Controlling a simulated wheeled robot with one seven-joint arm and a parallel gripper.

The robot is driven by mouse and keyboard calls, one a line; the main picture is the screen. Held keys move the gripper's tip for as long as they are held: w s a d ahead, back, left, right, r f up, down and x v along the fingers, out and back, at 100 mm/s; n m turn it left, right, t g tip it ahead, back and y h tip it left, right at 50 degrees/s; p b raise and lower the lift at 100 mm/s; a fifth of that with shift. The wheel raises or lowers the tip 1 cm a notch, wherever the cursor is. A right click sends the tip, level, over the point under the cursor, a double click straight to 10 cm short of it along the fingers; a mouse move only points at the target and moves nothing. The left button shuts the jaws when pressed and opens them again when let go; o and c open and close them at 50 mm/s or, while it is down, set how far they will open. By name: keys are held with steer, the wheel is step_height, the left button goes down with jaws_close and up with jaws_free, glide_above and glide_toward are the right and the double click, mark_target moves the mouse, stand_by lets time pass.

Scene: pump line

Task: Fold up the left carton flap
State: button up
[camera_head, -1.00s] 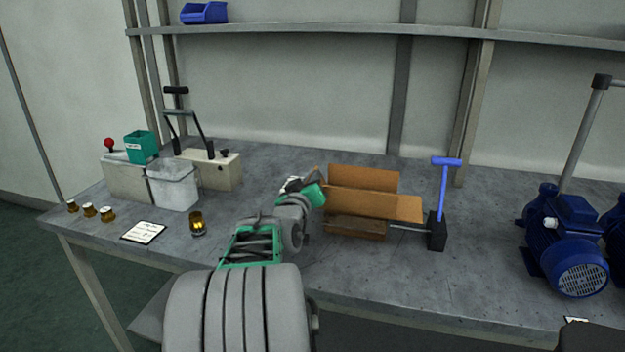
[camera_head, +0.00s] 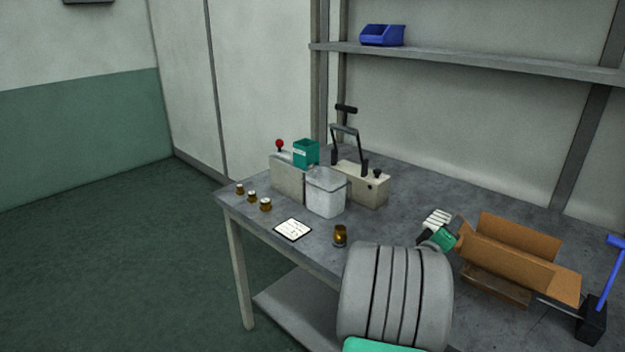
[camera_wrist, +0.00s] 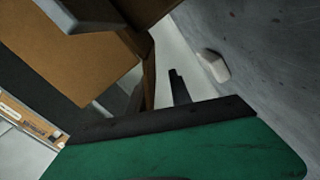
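The open brown carton (camera_head: 508,262) sits on a darker brown support on the bench, at the right of the head view. Its right flap (camera_head: 568,288) sticks out to the right. My gripper (camera_head: 436,238), with a green body, is at the carton's left end and hides most of the left flap there. In the wrist view brown cardboard (camera_wrist: 95,50) fills the upper left, close to the gripper; a narrow folded edge (camera_wrist: 148,70) shows beside it. I cannot tell whether the gripper touches the flap, nor whether its fingers are open or shut.
A white object (camera_head: 438,218) lies behind my gripper. A blue-handled tool on a black block (camera_head: 592,322) stands right of the carton. A white bin (camera_head: 326,195), amber jar (camera_head: 340,236) and card (camera_head: 293,229) are to the left. A shelf (camera_head: 470,62) runs above.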

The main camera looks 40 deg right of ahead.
steer(key=n, duration=0.1)
steer(key=f+n+p, duration=0.1)
steer(key=n, duration=0.1)
steer(key=a+f+n, duration=0.1)
steer(key=n, duration=0.1)
steer(key=shift+w+f, duration=0.2)
steer(key=shift+f, duration=0.05)
steer(key=a, duration=0.4)
steer(key=s+a, duration=0.1)
steer(key=a, duration=0.1)
steer(key=shift+a+b, duration=0.2)
steer(key=shift+b, duration=0.1)
steer(key=w+a+r+m+t+y+p, duration=0.1)
steer(key=w+a+r+y+p, duration=0.3)
steer(key=a, duration=0.5)
steer(key=w+a+r+m+t+y+p, duration=0.1)
steer(key=w+a+r+y+p, duration=0.3)
steer(key=a, duration=0.6)
steer(key=w+a+r+m+t+y+p, duration=0.1)
steer(key=w+a+r+m+y+p, duration=0.1)
steer(key=w+a+r+p, duration=0.5)
step_height(320, 180, up, 2)
steer(key=a+y+p, duration=0.1)
steer(key=a+p, duration=0.1)
steer(key=p, duration=0.1)
steer(key=shift+a+r+m+t+y+p, duration=0.25)
steer(key=shift+a+m+t+y+p, duration=0.05)
steer(key=shift+a+y+p, duration=0.1)
steer(key=shift+a, duration=0.1)
